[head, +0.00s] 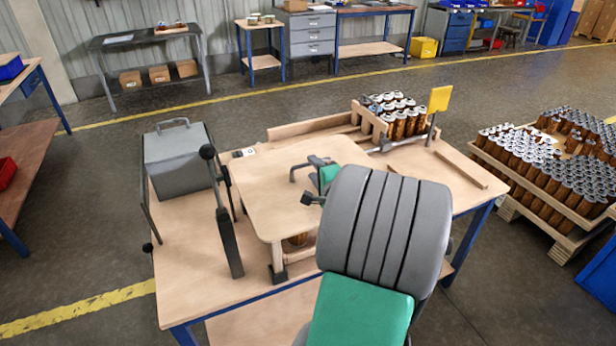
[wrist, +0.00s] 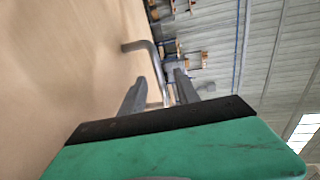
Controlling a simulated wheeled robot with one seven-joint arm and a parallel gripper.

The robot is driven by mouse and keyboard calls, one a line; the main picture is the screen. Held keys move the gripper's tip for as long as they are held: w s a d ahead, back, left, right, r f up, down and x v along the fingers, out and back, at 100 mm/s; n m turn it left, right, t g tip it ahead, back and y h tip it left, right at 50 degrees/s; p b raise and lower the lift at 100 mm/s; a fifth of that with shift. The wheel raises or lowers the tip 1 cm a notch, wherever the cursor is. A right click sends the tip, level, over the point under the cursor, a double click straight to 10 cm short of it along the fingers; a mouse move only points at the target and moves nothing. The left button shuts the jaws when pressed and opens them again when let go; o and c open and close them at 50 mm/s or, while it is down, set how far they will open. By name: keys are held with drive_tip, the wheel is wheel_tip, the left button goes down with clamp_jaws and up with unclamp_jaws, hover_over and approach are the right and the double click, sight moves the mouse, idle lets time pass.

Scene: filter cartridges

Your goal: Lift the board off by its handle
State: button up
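The board (head: 262,190) is a pale wooden sheet with rounded corners, lying flat and raised above the bench on supports. Its handle (head: 293,173) is a grey bent bar on its upper face, partly hidden by my gripper. In the wrist view the board (wrist: 65,70) fills the left side and the handle (wrist: 145,47) rises from it. My gripper (head: 312,181) is over the board's right half, at the handle. Its two fingers are apart in the wrist view (wrist: 160,88), and the bar shows in the gap between them. I cannot tell whether they touch it.
A lever with a black knob (head: 207,152) and a grey box (head: 178,158) stand left of the board. Brown cartridges (head: 400,125) sit in a wooden rack behind it, near a yellow flag (head: 439,99). A pallet of cartridges (head: 520,195) stands on the right.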

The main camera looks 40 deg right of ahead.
sight(310, 165)
drive_tip(key=x, duration=0.4)
drive_tip(key=shift+w+d+f+p, duration=0.2)
drive_tip(key=shift+w+p, duration=0.05)
drive_tip(key=shift+p, duration=0.1)
clamp_jaws()
drive_tip(key=shift+s, duration=0.1)
idle(0.8)
